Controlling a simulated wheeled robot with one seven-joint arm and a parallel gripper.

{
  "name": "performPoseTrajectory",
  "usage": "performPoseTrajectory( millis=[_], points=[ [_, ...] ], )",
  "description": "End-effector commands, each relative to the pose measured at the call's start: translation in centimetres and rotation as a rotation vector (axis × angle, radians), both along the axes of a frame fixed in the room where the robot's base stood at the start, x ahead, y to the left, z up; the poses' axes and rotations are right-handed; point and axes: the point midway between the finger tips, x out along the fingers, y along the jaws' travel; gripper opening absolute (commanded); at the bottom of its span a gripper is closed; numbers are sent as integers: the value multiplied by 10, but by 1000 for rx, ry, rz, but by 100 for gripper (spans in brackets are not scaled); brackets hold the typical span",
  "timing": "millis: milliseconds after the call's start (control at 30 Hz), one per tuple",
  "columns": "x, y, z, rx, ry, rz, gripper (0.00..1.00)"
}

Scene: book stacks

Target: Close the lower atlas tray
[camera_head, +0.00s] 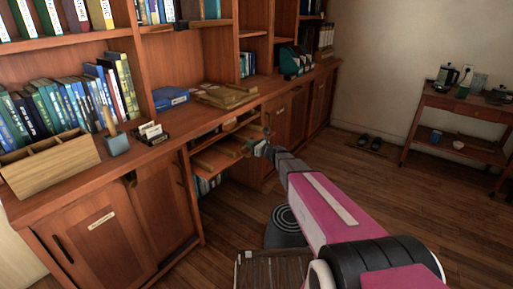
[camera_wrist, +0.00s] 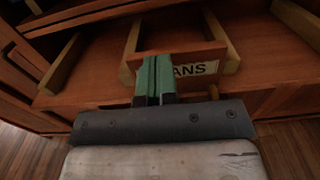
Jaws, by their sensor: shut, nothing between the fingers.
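The atlas trays are in the open bay of the wooden cabinet. The lower tray (camera_head: 216,158) is a wooden board sticking out of the bay, below an upper tray (camera_head: 214,136). My gripper (camera_head: 262,142) is at the outer end of the trays. In the wrist view my gripper (camera_wrist: 154,62) has its green fingers shut and empty. They are in front of a pale label (camera_wrist: 196,69) reading "ANS", whose left part they hide. The label is on a wooden tray front (camera_wrist: 222,57). I cannot tell whether the fingers touch it, or which tray it is.
Books (camera_head: 205,186) stand low in the bay under the trays. Closed cabinet doors (camera_head: 110,235) are on the left. A dark round stool (camera_head: 284,228) stands on the floor near my arm. A side table (camera_head: 455,110) is at the far right.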

Motion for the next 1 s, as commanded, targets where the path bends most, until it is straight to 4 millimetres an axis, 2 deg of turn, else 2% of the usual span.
performPoseTrajectory(
  millis=[100, 567, 667, 900, 1000],
  points=[
    [4, 6, 0, 0, 0, 1, 0],
    [8, 10, 0, 0, 0, 0, 0],
    [17, 19, -1, 0, 0, 0, 0],
    [51, 62, 0, 0, -1, 2, 0],
    [58, 72, 0, -1, -1, 0, 0]
  ],
)
